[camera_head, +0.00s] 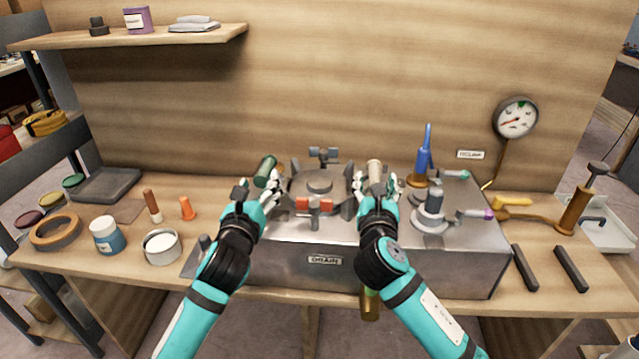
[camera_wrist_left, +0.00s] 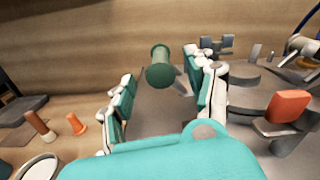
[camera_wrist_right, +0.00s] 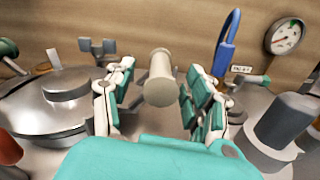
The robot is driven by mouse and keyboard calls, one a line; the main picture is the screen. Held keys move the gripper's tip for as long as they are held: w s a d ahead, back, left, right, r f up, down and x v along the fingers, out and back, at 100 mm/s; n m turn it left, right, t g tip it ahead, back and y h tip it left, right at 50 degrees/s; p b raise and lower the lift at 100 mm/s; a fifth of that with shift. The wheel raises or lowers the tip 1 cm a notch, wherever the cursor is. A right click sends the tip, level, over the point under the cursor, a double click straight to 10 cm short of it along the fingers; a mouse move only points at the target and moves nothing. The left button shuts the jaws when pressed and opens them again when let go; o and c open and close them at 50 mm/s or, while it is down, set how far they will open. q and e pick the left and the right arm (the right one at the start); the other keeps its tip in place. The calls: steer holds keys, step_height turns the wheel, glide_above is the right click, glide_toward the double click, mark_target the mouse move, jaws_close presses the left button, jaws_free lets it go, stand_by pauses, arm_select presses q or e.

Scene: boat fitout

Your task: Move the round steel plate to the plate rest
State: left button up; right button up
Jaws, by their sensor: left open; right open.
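The round steel plate (camera_head: 319,183) lies flat on top of the steel box (camera_head: 290,262), with a raised round hub in its middle. It shows in part in the right wrist view (camera_wrist_right: 50,112). My left gripper (camera_head: 261,190) is open just left of the plate, with a green cylinder (camera_wrist_left: 160,70) showing between its fingers. My right gripper (camera_head: 374,186) is open just right of the plate, with a cream cylinder (camera_wrist_right: 160,85) showing between its fingers. I cannot tell whether the fingers touch these cylinders. Two dark bars (camera_head: 570,269) lie on the bench at right, possibly the plate rest.
An orange-topped clamp (camera_head: 313,207) stands at the plate's front edge, another grey clamp (camera_head: 323,154) behind it. A blue-handled valve (camera_head: 424,150) and a grey fitting (camera_head: 432,210) stand right of it. Jars, including a white tin (camera_head: 162,248), crowd the bench at left.

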mark_target(373, 165)
arm_select(q)
steer(key=shift+w+d, duration=0.15)
steer(key=shift+w, duration=0.85)
steer(key=shift+w+d, duration=0.15)
steer(key=shift+w, duration=0.85)
arm_select(e)
steer(key=shift+w+d, duration=0.15)
steer(key=shift+w, duration=0.85)
steer(key=shift+w+d, duration=0.1)
steer(key=shift+w, duration=0.9)
arm_select(q)
jaws_close()
arm_select(e)
jaws_close()
arm_select(q)
steer(key=shift+r, duration=0.25)
arm_select(e)
steer(key=shift+r, duration=0.3)
